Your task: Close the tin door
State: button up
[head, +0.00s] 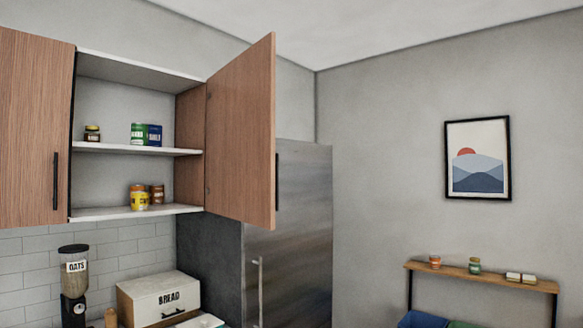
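A wall cupboard (136,148) with tins inside hangs at the left in the head view. Its brown wooden door (240,132) stands wide open, hinged on the right side and swung out towards me. A dark vertical handle (277,182) shows at the door's free edge. Green and blue tins (146,134) and a small dark jar (92,133) stand on the middle shelf. A yellow tin (139,198) and a brown tin (157,194) stand on the bottom shelf. My gripper is not in view.
A closed cupboard door (35,130) is at the far left. A steel fridge (290,235) stands behind the open door. Below are an oats dispenser (74,285) and a bread box (158,297). A narrow shelf (480,275) with small jars is at the lower right.

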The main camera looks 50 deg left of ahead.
aim_at(240, 163)
jog(key=u, duration=0.15)
jog(key=i, duration=1.65)
jog(key=u, duration=0.95)
jog(key=i, duration=1.1)
jog(key=u, duration=1.7)
jog(key=i, duration=0.8)
jog(key=u, duration=0.45)
